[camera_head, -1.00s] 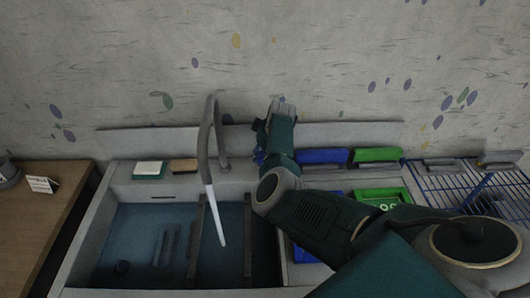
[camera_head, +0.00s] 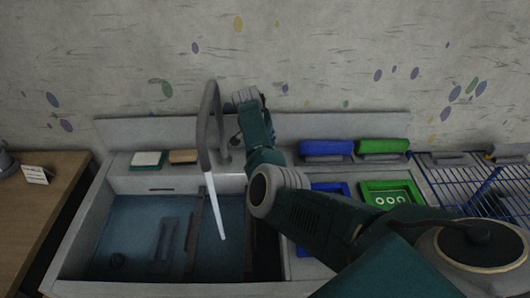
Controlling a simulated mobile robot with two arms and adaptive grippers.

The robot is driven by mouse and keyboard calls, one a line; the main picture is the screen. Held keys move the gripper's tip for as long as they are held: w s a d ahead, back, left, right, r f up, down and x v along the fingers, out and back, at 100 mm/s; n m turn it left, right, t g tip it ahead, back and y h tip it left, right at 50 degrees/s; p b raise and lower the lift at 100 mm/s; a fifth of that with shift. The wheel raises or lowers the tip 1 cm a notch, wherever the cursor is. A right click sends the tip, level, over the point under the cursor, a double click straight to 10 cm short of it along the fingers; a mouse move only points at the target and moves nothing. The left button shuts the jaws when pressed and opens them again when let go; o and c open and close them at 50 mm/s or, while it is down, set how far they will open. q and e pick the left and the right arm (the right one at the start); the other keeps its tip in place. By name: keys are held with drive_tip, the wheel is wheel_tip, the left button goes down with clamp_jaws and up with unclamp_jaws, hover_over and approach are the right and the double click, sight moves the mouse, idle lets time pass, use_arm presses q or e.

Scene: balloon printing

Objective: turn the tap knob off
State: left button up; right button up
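The grey tap (camera_head: 208,115) rises behind the sink (camera_head: 75,245) and arches forward. A pale stream of water (camera_head: 215,208) runs from its spout into the basin. My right arm comes in from the lower right, and its gripper (camera_head: 238,108) is just right of the tap's neck, close beside it. I cannot make out the tap knob; it is probably hidden by the gripper or the tap. The fingers are small and dark, so I cannot tell whether they are open, shut or touching the tap. My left gripper is not in view.
A sponge on a green base (camera_head: 146,160) and a tan block (camera_head: 183,156) lie on the ledge left of the tap. Blue (camera_head: 326,148) and green (camera_head: 382,147) items stand right of my arm. A blue wire rack (camera_head: 470,190) is at far right. The wall is close behind.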

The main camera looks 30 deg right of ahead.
drive_tip(key=m+b, duration=0.1)
drive_tip(key=b, duration=0.1)
drive_tip(key=m+b, duration=0.2)
drive_tip(key=shift+w+r+g+h, duration=0.2)
drive_tip(key=shift+w+g+h, duration=0.1)
drive_tip(key=shift+w+g, duration=0.1)
drive_tip(key=shift+r+b, duration=0.1)
drive_tip(key=shift+b, duration=0.4)
drive_tip(key=shift+m, duration=0.3)
drive_tip(key=shift+d+r, duration=0.15)
drive_tip(key=o, duration=0.9)
drive_tip(key=shift+o, duration=1)
drive_tip(key=shift+f, duration=0.25)
drive_tip(key=v, duration=1.2)
drive_tip(key=shift+w, duration=0.15)
